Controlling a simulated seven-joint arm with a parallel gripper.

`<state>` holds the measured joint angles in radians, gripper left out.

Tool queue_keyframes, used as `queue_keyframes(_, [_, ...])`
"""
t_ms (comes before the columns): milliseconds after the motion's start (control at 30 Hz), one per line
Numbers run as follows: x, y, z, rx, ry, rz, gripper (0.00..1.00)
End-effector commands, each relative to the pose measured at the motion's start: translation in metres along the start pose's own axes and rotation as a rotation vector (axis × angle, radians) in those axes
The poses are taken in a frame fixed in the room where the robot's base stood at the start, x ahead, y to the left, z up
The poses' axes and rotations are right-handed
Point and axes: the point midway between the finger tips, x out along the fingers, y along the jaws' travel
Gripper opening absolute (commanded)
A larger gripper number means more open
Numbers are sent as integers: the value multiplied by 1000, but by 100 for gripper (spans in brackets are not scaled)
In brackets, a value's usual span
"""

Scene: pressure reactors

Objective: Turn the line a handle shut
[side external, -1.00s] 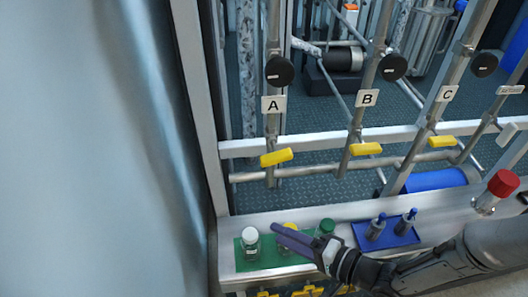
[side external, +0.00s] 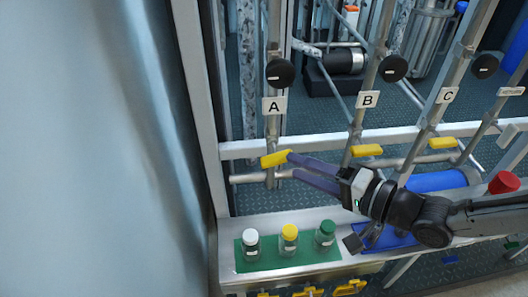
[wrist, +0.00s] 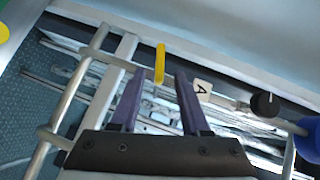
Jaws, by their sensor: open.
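The line A handle (side external: 274,159) is a yellow lever on the left vertical pipe, below the A label (side external: 273,106). It lies nearly level, its right end tilted slightly up. My gripper (side external: 288,168) is open, its purple fingers reaching left toward the handle. In the side view the upper fingertip overlaps the handle's right end; I cannot tell whether they touch. In the wrist view the yellow handle (wrist: 160,64) shows between and just beyond the two fingertips (wrist: 161,73), nearer the left one in that picture.
Handles B (side external: 367,150) and C (side external: 442,142) are to the right. Black knobs sit above each label, with knob A (side external: 280,73) on the left pipe. Bottles with white, yellow and green caps stand on a green mat (side external: 262,263) below. A red-capped item (side external: 503,183) is at right.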

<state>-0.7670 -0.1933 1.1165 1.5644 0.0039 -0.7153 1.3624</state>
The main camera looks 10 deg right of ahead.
Motion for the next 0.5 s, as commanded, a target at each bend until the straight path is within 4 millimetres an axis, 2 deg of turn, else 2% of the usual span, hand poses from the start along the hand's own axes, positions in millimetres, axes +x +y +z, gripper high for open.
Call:
queue_keyframes(300, [56, 1, 0, 0, 0, 0, 46])
queue_keyframes(500, [80, 1, 0, 0, 0, 1, 46])
